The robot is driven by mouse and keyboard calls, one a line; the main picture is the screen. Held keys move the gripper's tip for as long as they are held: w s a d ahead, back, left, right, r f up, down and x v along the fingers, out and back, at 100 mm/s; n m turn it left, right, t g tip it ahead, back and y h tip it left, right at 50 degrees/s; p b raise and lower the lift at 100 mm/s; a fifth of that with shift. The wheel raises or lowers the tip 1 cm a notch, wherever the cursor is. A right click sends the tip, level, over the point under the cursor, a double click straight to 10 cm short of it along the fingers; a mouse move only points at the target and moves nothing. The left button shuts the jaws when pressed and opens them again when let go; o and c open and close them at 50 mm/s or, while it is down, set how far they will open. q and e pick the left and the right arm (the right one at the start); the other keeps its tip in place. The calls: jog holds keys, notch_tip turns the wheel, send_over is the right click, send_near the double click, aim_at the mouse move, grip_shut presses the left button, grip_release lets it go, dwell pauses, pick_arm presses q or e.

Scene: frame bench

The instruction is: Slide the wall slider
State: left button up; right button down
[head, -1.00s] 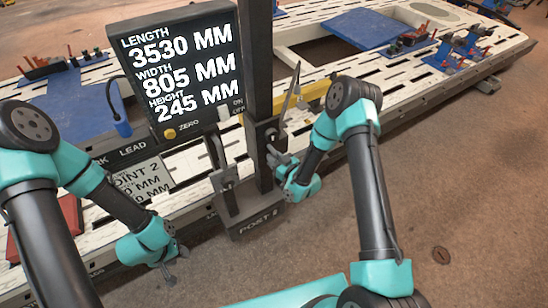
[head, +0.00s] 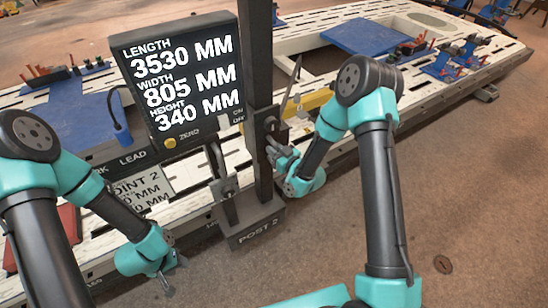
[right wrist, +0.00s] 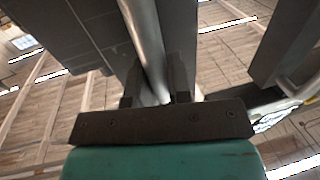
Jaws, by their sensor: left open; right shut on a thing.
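A tall dark post (head: 258,65) rises from a base marked POST 2 (head: 257,230). A dark slider block (head: 264,121) sits partway up the post. My right gripper (head: 275,147) is at the block's lower side, shut on a grey metal rod. In the right wrist view the rod (right wrist: 147,45) runs between the fingers; its far end is out of sight. A display (head: 182,78) left of the post reads height 340 MM. My left gripper (head: 172,276) is open and empty, low in front of the bench, apart from the post.
A slotted white bench (head: 340,120) runs behind the post with blue plates (head: 372,32) and small fixtures. A shorter dark upright (head: 226,190) stands left of the post.

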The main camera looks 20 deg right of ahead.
jog(key=shift+r, duration=0.45)
jog(key=c, duration=1.1)
grip_release()
jog(key=shift+o, duration=0.2)
